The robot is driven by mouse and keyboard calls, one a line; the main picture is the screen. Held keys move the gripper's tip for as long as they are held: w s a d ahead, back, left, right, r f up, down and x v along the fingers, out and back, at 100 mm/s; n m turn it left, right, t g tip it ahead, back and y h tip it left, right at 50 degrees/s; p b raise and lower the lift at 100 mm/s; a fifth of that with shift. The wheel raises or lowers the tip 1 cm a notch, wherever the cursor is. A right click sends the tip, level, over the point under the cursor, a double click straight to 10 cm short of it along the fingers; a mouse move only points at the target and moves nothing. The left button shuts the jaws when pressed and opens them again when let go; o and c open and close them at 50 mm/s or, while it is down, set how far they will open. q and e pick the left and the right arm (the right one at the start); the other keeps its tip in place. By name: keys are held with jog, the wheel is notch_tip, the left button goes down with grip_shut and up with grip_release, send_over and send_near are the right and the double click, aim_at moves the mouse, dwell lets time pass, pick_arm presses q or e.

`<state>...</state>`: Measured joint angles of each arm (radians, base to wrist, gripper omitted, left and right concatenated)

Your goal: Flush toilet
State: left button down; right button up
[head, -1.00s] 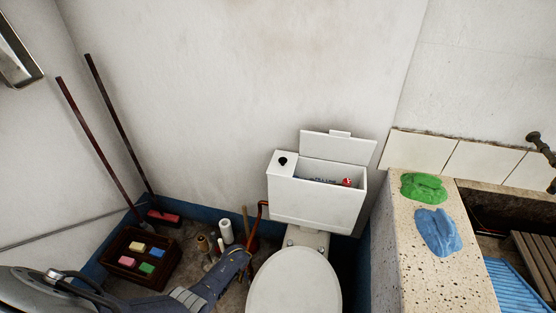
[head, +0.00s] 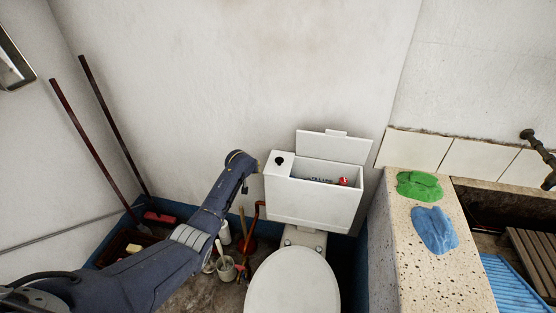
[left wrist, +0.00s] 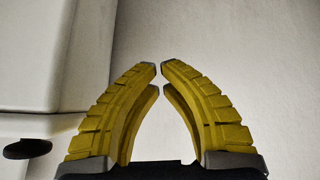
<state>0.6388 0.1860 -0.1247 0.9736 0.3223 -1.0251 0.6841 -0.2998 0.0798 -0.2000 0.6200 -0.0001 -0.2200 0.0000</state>
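The white toilet (head: 293,285) stands against the wall with its seat lid down. Its tank (head: 310,205) has a black round button (head: 279,160) on the top left. The tank's cover (head: 333,147) stands raised at the back, so the inside shows. My left arm reaches to the left side of the tank; its gripper is hidden in the head view. In the left wrist view my left gripper (left wrist: 160,67) has its yellow fingertips almost together, with nothing between them. A dark rounded part (left wrist: 28,148) shows beside white surfaces at the lower left there. My right gripper is not in view.
Something red (head: 344,181) shows inside the tank. A speckled stone ledge (head: 400,255) with a green cloth (head: 419,185) and a blue cloth (head: 435,230) stands at the right. Long-handled tools lean at the left; a brush holder (head: 227,269) stands beside the toilet.

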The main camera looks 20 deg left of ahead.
pick_arm(q)
jog(key=w+d+r+n+h, duration=0.1)
jog(key=w+d+r, duration=0.2)
jog(key=r, duration=0.6)
jog(key=w+d+r+h, duration=0.15)
jog(key=d+r, duration=0.25)
jog(key=r, duration=0.5)
notch_tip(320, 180, up, 3)
jog(key=g+h, duration=0.1)
jog(key=h, duration=0.1)
send_over(279, 160)
jog(key=w, duration=0.2)
jog(key=shift+w+d+f+n+y, duration=0.15)
jog(key=shift+w+f+n+y, duration=0.05)
jog(key=shift+n+y, duration=0.1)
jog(key=shift+f, duration=0.1)
jog(key=shift+f, duration=4.3)
